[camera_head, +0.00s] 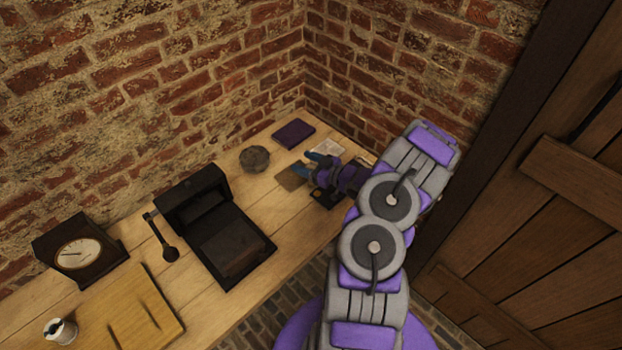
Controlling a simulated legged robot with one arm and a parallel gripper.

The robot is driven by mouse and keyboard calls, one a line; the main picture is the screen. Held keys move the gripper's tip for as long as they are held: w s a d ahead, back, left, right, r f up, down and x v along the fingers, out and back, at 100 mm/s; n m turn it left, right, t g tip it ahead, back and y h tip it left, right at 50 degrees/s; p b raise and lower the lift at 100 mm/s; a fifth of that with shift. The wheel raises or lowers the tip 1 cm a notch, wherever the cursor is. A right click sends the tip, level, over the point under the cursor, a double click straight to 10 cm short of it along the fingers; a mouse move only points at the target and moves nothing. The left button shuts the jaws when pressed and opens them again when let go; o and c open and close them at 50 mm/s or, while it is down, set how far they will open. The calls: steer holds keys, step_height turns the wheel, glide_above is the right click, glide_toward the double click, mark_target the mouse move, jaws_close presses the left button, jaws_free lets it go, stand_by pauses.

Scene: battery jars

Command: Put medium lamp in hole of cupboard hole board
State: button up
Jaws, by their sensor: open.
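My gripper (316,164) is at the far right end of the wooden bench, low over its surface. Its blue-tipped fingers point left and are apart. I see nothing between them, though the view is small and my arm covers part of that area. I cannot make out a medium lamp in this view. I cannot make out a cupboard hole board either. A dark flat item (327,198) lies just below the gripper, partly hidden by my arm.
The bench (262,202) runs along brick walls. On it are a clock (78,252), a slotted wooden board (125,312), a spool (60,331), an open black box (222,240), a round grey object (254,158) and a purple book (293,133). A wooden door (540,225) stands right.

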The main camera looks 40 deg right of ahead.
steer(key=shift+s, duration=0.1)
jaws_close()
stand_by(0.5)
